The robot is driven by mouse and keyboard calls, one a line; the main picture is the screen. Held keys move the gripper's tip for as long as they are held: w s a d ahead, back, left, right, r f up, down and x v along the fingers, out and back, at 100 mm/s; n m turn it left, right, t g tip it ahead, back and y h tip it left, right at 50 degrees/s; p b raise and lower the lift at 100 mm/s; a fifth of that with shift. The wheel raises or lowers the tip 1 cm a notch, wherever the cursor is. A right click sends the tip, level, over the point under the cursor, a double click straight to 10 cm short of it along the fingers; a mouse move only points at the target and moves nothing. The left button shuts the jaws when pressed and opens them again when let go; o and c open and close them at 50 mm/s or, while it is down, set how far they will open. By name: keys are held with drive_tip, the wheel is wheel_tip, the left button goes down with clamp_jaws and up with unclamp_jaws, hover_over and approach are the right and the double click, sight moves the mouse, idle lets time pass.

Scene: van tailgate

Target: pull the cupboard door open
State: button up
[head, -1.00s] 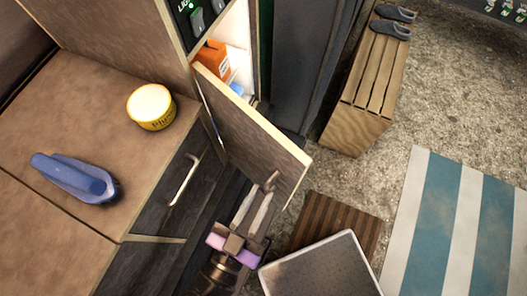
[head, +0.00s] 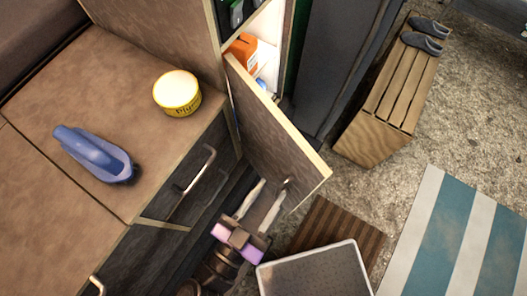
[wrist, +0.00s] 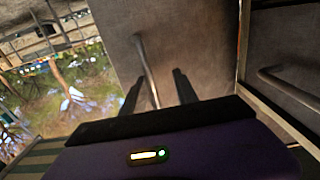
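The cupboard door (head: 275,125) is a brown panel with a pale edge. It stands partly open, swung out from the tall cupboard (head: 165,30). Its bar handle (head: 284,188) is near the lower free corner; in the wrist view the silver handle (wrist: 146,65) runs down toward the space between my fingers. My gripper (head: 274,186) is at the door's lower part, by the handle. Its two fingers are spread apart, also in the wrist view (wrist: 157,88), and not closed on the handle. Whether a finger touches the handle or door I cannot tell.
Behind the door, shelves hold an orange box (head: 242,47). A grey-topped step (head: 315,275), brown slatted mat (head: 335,232), wooden crate (head: 375,140) and striped rug (head: 455,240) lie right.

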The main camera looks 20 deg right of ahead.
idle(0.3)
drive_tip(key=b+v, duration=0.2)
drive_tip(key=v, duration=0.6)
drive_tip(key=shift+d, duration=0.1)
idle(0.5)
